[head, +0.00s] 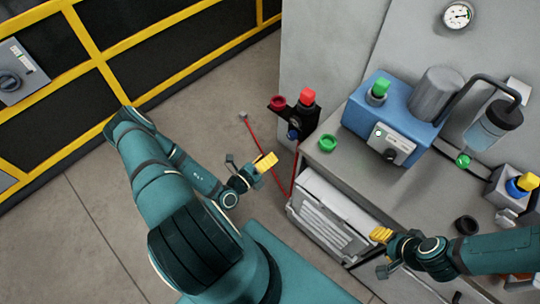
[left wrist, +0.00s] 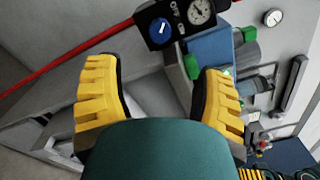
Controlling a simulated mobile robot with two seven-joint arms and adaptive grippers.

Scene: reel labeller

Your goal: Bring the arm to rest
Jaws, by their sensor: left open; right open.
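My left gripper (head: 250,170) hangs over the floor left of the grey bench in the head view, with nothing in it. In the left wrist view its two yellow fingers (left wrist: 158,95) stand wide apart with no object between them. My right gripper (head: 380,252) is at the lower right of the head view, in front of the bench's front edge. Its yellow fingertip shows and I see nothing held in it. Both arms are mine and teal.
The bench (head: 345,165) carries a blue machine (head: 388,125), a green ring (head: 327,143) and a dark ring (head: 466,225). A small panel with a red button (head: 308,97) is at the bench's left corner. A yellow-framed fence (head: 110,75) stands at left.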

